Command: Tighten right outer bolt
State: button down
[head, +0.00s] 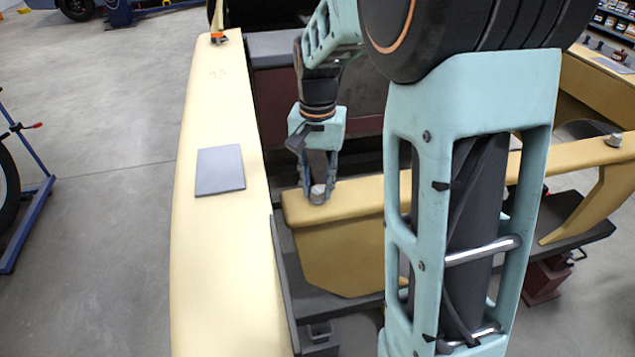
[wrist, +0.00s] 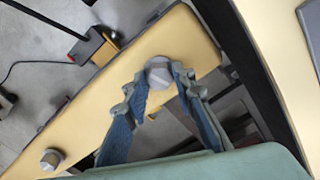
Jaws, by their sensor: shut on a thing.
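My gripper (head: 317,188) points down at the left end of the yellow crossbeam (head: 355,197) and is shut on a grey hex bolt (head: 318,194). In the wrist view the bolt head (wrist: 158,72) sits between the two fingertips (wrist: 158,76), near the end of the beam (wrist: 190,40). The bolt's shank is hidden. A second grey bolt (head: 614,140) stands on the beam far to the right. It also shows in the wrist view (wrist: 51,158) at the lower left, apart from my gripper.
A long cream side panel (head: 215,260) runs along the left of the beam, with a flat grey plate (head: 220,169) and a small orange item (head: 218,37) on it. A blue stand (head: 30,215) is at far left. Grey floor between them is clear.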

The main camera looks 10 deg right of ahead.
jog(key=m, duration=0.3)
jog(key=shift+w+r+m, duration=0.2)
jog(key=shift+r+m, duration=0.05)
jog(key=shift+m, duration=0.05)
jog(key=m+p, duration=0.1)
jog(key=m, duration=0.2)
jog(key=shift+m, duration=0.3)
jog(key=m+p, duration=0.2)
jog(key=m, duration=0.4)
jog(key=shift+r, duration=0.1)
jog(key=m+p, duration=0.2)
jog(key=m, duration=0.3)
jog(key=shift+m+p, duration=0.3)
jog(key=shift+m, duration=0.1)
jog(key=shift+m+p, duration=0.95)
jog(key=shift+m, duration=0.65)
jog(key=c, duration=2)
grip_release()
jog(key=o, duration=0.4)
jog(key=shift+s+f, duration=0.1)
jog(key=shift+f, duration=0.1)
